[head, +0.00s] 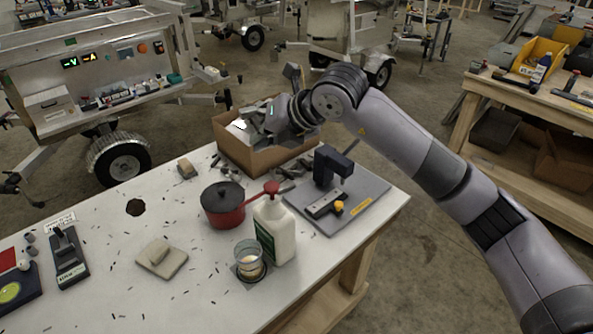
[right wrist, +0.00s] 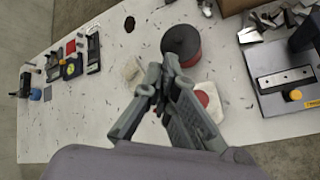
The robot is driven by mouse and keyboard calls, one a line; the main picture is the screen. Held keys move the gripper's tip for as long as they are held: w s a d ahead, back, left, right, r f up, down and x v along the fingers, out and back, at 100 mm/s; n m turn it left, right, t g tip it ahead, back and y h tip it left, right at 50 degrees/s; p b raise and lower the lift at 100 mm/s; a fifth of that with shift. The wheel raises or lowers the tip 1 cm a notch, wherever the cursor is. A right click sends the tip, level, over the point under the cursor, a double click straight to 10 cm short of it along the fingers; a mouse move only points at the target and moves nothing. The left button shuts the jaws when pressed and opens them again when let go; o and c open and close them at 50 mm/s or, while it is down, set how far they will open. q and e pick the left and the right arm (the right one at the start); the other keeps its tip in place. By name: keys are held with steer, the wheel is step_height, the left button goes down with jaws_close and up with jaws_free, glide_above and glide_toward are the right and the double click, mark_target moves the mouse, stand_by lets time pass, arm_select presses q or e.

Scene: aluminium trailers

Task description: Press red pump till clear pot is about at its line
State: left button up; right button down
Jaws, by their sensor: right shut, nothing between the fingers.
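A white bottle (head: 277,232) with a green label and a red pump (head: 271,187) stands upright on the white table. The clear pot (head: 248,254) stands beside it, front left, on a small dark patch, with something pale yellowish low inside. Its line is too small to make out. My right gripper (head: 250,131) is shut and empty, raised behind the bottle in front of the cardboard box in the head view. In the right wrist view its fingers (right wrist: 162,76) partly cover the bottle (right wrist: 210,108), and the red pump (right wrist: 202,98) shows beside them. The clear pot is not visible there. My left gripper is out of view.
A red pan (head: 224,211) with a black lid stands close left of the bottle. A grey plate with a black fixture (head: 333,165) is to the right. The cardboard box (head: 232,151) sits behind.

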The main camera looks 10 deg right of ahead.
steer(key=shift+w+d+r+m+h, duration=0.15)
steer(key=shift+d+m+h, duration=0.1)
steer(key=shift+d, duration=0.35)
steer(key=shift+w+d+r+m+h, duration=0.1)
steer(key=shift+d+m+h, duration=0.15)
steer(key=shift+d, duration=0.3)
steer(key=b, duration=0.4)
glide_above(275, 183)
step_height(275, 183, down, 8)
steer(key=shift+r, duration=0.1)
steer(key=shift+f+b, duration=0.55)
steer(key=shift+f+b, duration=0.4)
steer(key=shift+b, duration=0.25)
